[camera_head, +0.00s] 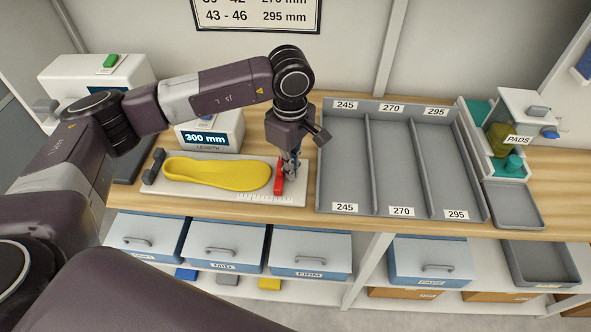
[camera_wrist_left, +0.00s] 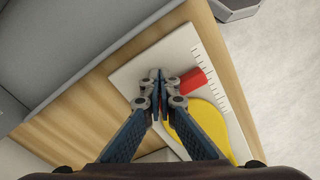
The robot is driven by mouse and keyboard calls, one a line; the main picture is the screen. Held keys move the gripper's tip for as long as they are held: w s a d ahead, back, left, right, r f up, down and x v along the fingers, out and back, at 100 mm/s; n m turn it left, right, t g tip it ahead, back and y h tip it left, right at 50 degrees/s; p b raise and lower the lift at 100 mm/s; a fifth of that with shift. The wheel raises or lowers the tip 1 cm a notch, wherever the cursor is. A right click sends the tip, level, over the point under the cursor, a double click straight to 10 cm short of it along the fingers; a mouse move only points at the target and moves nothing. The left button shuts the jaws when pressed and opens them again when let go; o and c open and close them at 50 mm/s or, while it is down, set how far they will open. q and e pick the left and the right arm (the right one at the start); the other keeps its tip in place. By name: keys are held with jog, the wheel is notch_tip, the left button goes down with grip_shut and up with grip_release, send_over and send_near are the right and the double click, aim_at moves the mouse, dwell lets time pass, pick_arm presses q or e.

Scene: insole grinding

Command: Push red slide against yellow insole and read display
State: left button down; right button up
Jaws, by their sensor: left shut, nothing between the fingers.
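The yellow insole (camera_head: 222,173) lies flat on the white measuring board (camera_head: 240,199), its left end near a dark end stop (camera_head: 153,166). The red slide (camera_head: 279,178) stands near the board's right end, close to the insole's right end. I cannot tell if they touch. The display (camera_head: 206,138) on the white length unit reads 300 mm. My left gripper (camera_head: 290,172) is shut and empty, pointing down just right of the red slide. In the left wrist view its fingertips (camera_wrist_left: 158,82) are beside the red slide (camera_wrist_left: 194,81), with the yellow insole (camera_wrist_left: 205,125) below. My right gripper is not in view.
A grey three-part tray (camera_head: 394,111) labelled 245, 270 and 295 stands right of the board. A pads dispenser (camera_head: 516,118) and a small grey tray (camera_head: 513,204) are further right. A white machine with a green button (camera_head: 110,61) is at the back left. Drawers (camera_head: 310,252) are below.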

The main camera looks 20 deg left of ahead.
aim_at(277, 169)
pick_arm(q)
jog(key=shift+s+a, duration=0.15)
jog(key=shift+a, duration=0.35)
jog(key=shift+a+b, duration=0.3)
jog(key=shift+s+a, duration=0.3)
jog(key=shift+a, duration=0.5)
dwell(1.1)
jog(key=shift+w+d+b, duration=0.15)
jog(key=shift+d+b, duration=0.3)
jog(key=shift+b, duration=0.05)
jog(key=shift+d, duration=0.15)
jog(key=shift+r+p, duration=1.95)
jog(key=shift+r, duration=2.6)
jog(key=shift+f, duration=0.15)
